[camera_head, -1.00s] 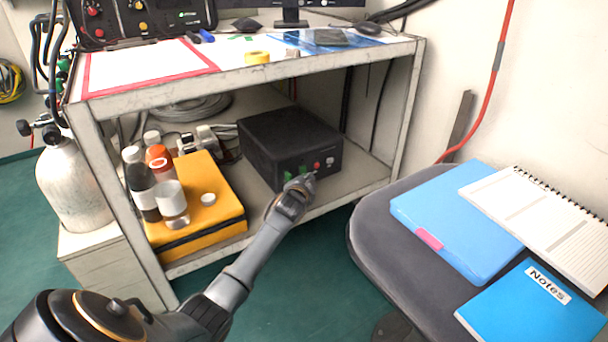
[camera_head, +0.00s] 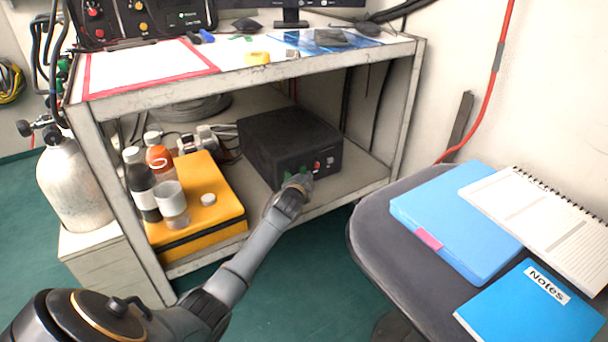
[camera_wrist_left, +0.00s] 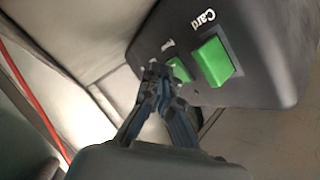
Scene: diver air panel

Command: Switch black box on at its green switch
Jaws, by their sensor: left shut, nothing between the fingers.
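The black box (camera_head: 290,143) sits on the lower shelf of the trolley, its front face toward me. A red button and a light-coloured one show on its front right in the head view. In the left wrist view the black box (camera_wrist_left: 275,40) has a large green switch (camera_wrist_left: 213,61) beside the label "Card" and a smaller green switch (camera_wrist_left: 180,70) beside a partly hidden label. My left gripper (camera_head: 300,180) is shut and empty at the box's front. In the wrist view its fingertips (camera_wrist_left: 158,73) are at the smaller switch, partly covering it; I cannot tell whether they touch. My right gripper is not in view.
A yellow case (camera_head: 208,190) with bottles stands left of the box on the shelf. The trolley's top (camera_head: 250,75) is above the box. A grey chair (camera_head: 375,235) with folders and notebooks is at the right. A gas cylinder (camera_head: 72,185) stands at the left.

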